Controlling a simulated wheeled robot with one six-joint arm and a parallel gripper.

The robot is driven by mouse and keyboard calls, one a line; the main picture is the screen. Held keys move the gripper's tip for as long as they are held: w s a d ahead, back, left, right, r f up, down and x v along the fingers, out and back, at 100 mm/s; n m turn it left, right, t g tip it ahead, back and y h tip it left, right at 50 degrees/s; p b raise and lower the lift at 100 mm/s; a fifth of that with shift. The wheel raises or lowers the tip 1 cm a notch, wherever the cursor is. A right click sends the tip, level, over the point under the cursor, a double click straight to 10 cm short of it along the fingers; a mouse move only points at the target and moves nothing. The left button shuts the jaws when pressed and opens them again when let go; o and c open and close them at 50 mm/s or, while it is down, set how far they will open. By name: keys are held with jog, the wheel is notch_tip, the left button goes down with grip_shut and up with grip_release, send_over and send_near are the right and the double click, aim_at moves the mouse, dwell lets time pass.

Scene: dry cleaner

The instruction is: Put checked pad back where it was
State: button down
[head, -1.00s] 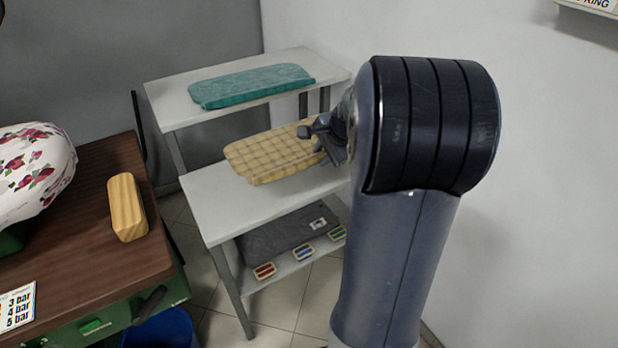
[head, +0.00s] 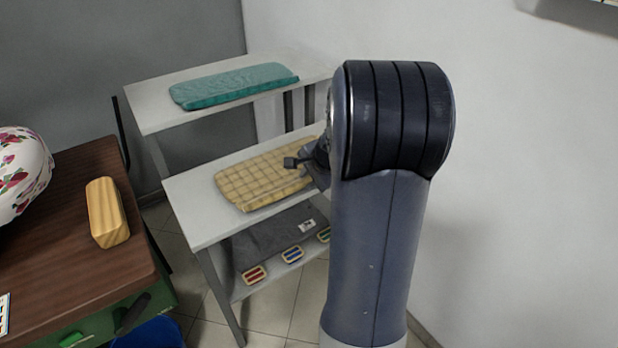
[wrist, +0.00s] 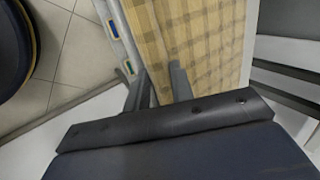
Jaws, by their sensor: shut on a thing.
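The checked pad (head: 262,178) is yellow-tan with a brown grid. In the head view it lies flat at the middle level of the white shelf unit (head: 200,215); whether it touches the surface or hangs just above is hard to tell. My gripper (head: 303,160) is shut on the right end of the pad, partly hidden behind my arm. In the wrist view the two fingers (wrist: 160,88) pinch the pad's near edge, and the checked cover (wrist: 190,40) stretches away from them.
A teal pad (head: 232,86) lies on the top shelf, above the middle one. Below are a grey folded thing (head: 270,238) and small brushes (head: 292,254). A brown table (head: 75,240) with a wooden block (head: 107,212) stands left. A wall is close on the right.

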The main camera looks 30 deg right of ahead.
jog(key=shift+f, duration=0.45)
jog(key=c, duration=1.3)
grip_release()
jog(key=shift+o, duration=0.5)
jog(key=shift+s+a+f, duration=0.1)
jog(key=shift+f, duration=0.05)
jog(key=shift+r, duration=0.35)
jog(key=p+v, duration=0.3)
jog(key=v, duration=0.9)
jog(key=shift+r, duration=0.45)
